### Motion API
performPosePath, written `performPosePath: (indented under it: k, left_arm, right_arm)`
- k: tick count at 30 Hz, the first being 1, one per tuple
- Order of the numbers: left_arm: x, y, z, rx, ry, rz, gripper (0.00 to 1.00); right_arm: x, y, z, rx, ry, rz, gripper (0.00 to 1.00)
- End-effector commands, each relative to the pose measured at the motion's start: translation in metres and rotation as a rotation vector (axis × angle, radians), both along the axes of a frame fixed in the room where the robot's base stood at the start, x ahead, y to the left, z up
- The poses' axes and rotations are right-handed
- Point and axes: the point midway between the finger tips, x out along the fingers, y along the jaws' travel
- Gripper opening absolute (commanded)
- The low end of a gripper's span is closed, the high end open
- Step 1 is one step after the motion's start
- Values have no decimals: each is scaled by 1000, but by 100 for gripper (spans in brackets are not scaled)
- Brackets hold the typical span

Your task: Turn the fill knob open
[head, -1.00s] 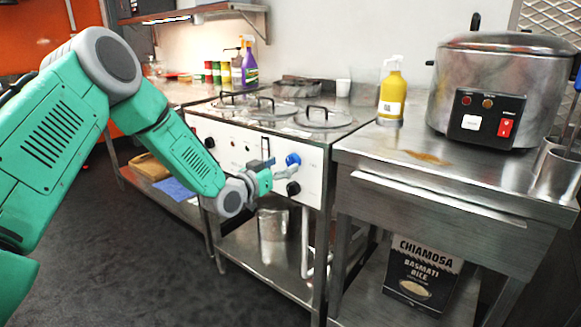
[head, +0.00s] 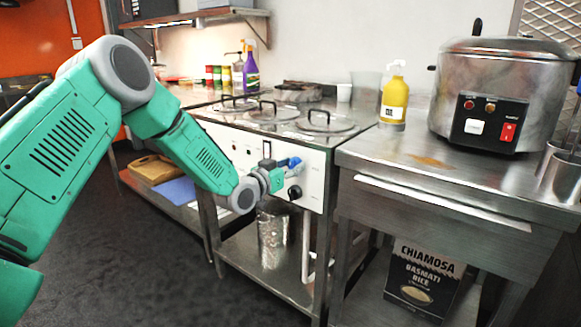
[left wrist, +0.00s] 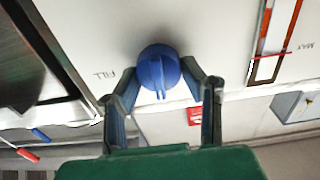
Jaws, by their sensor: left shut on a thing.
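The blue fill knob (left wrist: 158,72) sits on the white front panel, with the word FILL printed beside it in the left wrist view. In the head view the knob (head: 295,163) shows on the panel of the steel cooking unit, partly behind my gripper. My left gripper (left wrist: 160,84) has a finger on each side of the knob and is shut on it. It also shows in the head view (head: 286,172), at the end of the green arm. My right gripper is in neither view.
A black knob (head: 294,192) is just below the blue knob. A gauge (left wrist: 275,40) marked MAX is on the panel. The steel counter (head: 400,150) at right holds a yellow bottle (head: 394,98) and a large cooker (head: 500,90). Lids with handles (head: 325,122) lie on the unit's top.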

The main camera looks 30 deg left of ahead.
Motion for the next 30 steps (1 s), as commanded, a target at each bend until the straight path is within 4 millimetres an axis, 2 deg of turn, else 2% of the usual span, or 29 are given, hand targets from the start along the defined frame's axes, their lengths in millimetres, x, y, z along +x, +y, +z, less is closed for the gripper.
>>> performPosePath:
  k: [1,16,30]
  left_arm:
    - [-1,6,-4,1,9,12,8]
    - [-1,4,-5,69,6,7,8]
    - [-2,2,-5,453,-24,4,8]
  right_arm:
    - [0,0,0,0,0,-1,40]
    - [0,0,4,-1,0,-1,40]
    - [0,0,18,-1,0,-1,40]
